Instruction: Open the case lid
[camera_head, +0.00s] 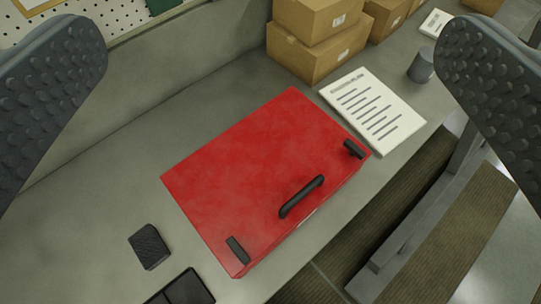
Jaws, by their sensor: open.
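A red case (252,170) lies on the grey bench, its lid shut. A black handle (301,196) sits along its front side, between two black latches, one at the near left (237,250) and one at the far right (353,149). My gripper (270,105) shows as two dark, studded fingers at the left and right edges of the view. The fingers are wide apart, with nothing between them, and the case shows beyond them. I cannot tell how far the fingertips are from the lid.
A printed sheet (374,110) lies just right of the case. Cardboard boxes (318,50) are stacked behind it. A small dark block (149,246) and a black flat item (181,291) lie at the near left. A grey cylinder (421,66) stands at the right. The bench is clear left of the case.

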